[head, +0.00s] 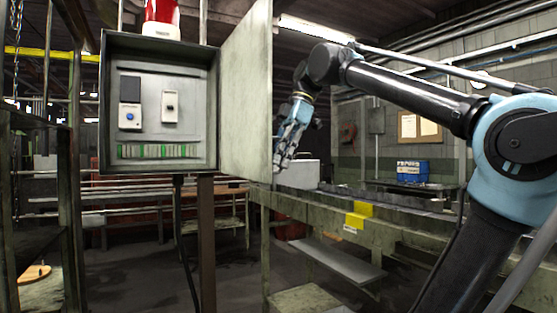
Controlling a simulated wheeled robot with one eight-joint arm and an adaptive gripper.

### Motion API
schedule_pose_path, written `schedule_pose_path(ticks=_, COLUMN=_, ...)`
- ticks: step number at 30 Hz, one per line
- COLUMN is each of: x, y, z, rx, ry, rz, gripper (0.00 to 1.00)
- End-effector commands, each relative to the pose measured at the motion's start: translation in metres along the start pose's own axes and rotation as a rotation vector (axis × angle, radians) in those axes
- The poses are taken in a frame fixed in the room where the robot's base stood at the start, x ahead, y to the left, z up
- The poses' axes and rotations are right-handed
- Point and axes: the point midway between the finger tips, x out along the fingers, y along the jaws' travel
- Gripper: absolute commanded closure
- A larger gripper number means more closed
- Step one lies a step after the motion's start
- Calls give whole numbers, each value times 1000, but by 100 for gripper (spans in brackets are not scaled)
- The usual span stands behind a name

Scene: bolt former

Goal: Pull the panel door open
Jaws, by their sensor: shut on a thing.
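The panel box (209,100) stands on a post at the left of the middle, with a red lamp on top. Its door (246,95) is swung wide open on the right side of the box. Inside the box, two modules and a strip of green terminals show. My gripper (280,165) is at the door's outer edge, on its right side, with the fingers pointing down. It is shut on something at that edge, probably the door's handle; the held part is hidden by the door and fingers.
A blue crate (411,171) stands farther back at the right. A ladder-like frame (35,190) is at the left. A dark cable hangs below the box.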

Motion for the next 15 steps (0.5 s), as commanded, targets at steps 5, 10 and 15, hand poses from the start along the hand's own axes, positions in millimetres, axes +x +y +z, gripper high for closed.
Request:
schedule_pose_path(ticks=5, x=0, y=-1, z=-1, rx=-2, ry=-1, rz=-2, gripper=100)
schedule_pose_path(ticks=10, x=1, y=-1, z=-1, rx=-3, ry=-1, rz=-2, gripper=84)
schedule_pose_path(ticks=15, x=1, y=-1, z=-1, rx=-3, ry=-1, rz=-2, gripper=84)
